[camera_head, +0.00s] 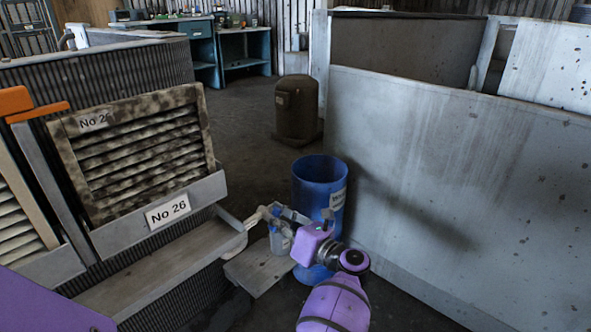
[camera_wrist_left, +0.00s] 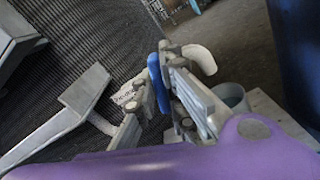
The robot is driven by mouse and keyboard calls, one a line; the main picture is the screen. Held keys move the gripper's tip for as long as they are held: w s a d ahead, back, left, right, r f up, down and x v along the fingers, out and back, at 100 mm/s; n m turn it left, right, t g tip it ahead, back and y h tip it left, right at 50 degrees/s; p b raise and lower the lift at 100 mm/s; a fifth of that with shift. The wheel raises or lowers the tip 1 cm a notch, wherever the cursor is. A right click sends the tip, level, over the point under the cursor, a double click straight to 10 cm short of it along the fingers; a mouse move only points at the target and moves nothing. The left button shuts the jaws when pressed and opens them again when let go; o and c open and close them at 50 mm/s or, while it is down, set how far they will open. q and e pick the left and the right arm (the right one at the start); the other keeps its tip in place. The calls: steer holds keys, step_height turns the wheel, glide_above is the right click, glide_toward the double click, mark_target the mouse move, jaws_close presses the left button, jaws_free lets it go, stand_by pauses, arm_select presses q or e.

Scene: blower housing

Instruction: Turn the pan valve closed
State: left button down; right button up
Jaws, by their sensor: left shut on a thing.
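My left gripper (camera_head: 283,230) is low beside the slatted unit, near its pale curved pipe (camera_head: 240,240). The left wrist view shows the gripper (camera_wrist_left: 160,78) with its fingers closed around a blue handle (camera_wrist_left: 155,82), which I take to be the pan valve's lever. A white spout (camera_wrist_left: 202,58) curves just beyond the fingers. The fingers hide part of the handle and the valve body, so its exact angle is unclear. My right gripper is in neither view.
A blue barrel (camera_head: 320,180) stands close behind my gripper. A low wooden platform (camera_head: 257,270) lies below it. A grey bucket shows in the left wrist view (camera_wrist_left: 232,96). The sloping tray ledge (camera_head: 150,270) is at left and a tall metal panel (camera_head: 460,190) at right.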

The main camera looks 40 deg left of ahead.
arm_select(q)
steer(key=m+p, duration=0.1)
steer(key=m, duration=0.2)
steer(key=m+p, duration=0.1)
steer(key=m, duration=0.2)
steer(key=shift+m, duration=0.3)
steer(key=m+p, duration=0.2)
steer(key=m, duration=0.2)
steer(key=shift+f+m+p, duration=0.1)
steer(key=shift+m+p, duration=0.25)
steer(key=shift+m, duration=1.05)
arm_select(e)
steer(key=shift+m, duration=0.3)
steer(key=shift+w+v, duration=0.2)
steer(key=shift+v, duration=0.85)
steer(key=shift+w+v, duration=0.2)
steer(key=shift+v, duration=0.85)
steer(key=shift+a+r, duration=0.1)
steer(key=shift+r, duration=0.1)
arm_select(q)
steer(key=c, duration=1.8)
jaws_free()
steer(key=shift+w, duration=0.1)
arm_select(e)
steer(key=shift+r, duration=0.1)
arm_select(q)
steer(key=d, duration=0.8)
steer(key=s+d, duration=0.1)
steer(key=d, duration=0.3)
